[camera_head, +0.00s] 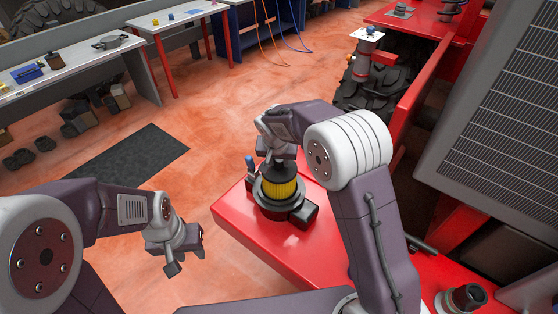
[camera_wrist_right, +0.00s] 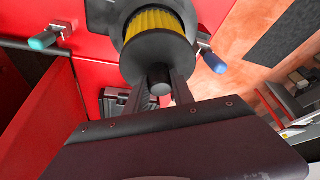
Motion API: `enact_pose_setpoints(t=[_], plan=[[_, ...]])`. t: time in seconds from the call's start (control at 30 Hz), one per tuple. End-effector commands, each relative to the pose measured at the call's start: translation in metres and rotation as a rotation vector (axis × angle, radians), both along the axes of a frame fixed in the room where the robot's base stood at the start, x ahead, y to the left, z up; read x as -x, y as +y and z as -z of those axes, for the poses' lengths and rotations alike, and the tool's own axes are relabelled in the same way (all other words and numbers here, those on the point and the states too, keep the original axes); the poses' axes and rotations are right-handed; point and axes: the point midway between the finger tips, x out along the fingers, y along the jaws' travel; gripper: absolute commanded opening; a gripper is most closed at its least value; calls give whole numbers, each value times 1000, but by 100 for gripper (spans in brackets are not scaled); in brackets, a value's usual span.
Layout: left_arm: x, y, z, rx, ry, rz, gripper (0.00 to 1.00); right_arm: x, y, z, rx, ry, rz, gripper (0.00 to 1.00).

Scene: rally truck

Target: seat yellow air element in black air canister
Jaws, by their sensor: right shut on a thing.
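The yellow air element (camera_head: 279,188) is a pleated cylinder with a black end cap, which shows in the right wrist view (camera_wrist_right: 158,48). It stands upright at the mouth of the black air canister (camera_head: 284,211) on the red truck deck. Its yellow side shows above the canister rim; how deep its lower end sits is hidden. My right gripper (camera_head: 279,158) is above it, shut on the element's black end knob; its fingers (camera_wrist_right: 160,88) show in the wrist view. My left gripper (camera_head: 183,255) hangs left of the deck, apart from everything; its finger gap is unclear.
A blue-tipped latch (camera_head: 250,163) stands beside the canister; the wrist view shows a blue-tipped latch (camera_wrist_right: 213,61) and a teal-tipped one (camera_wrist_right: 44,40). A black round fitting (camera_head: 464,299) is on the deck at right. Workbenches (camera_head: 60,80) stand far left.

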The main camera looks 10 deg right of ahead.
Motion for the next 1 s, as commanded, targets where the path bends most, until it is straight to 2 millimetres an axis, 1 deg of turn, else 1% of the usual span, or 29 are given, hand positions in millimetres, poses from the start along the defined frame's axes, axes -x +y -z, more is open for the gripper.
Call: enact_pose_setpoints(t=[1.0], plan=[[0, 0, 23, 0, 0, 0, 36, 0, 0, 26, -1, -1, 0, 0]])
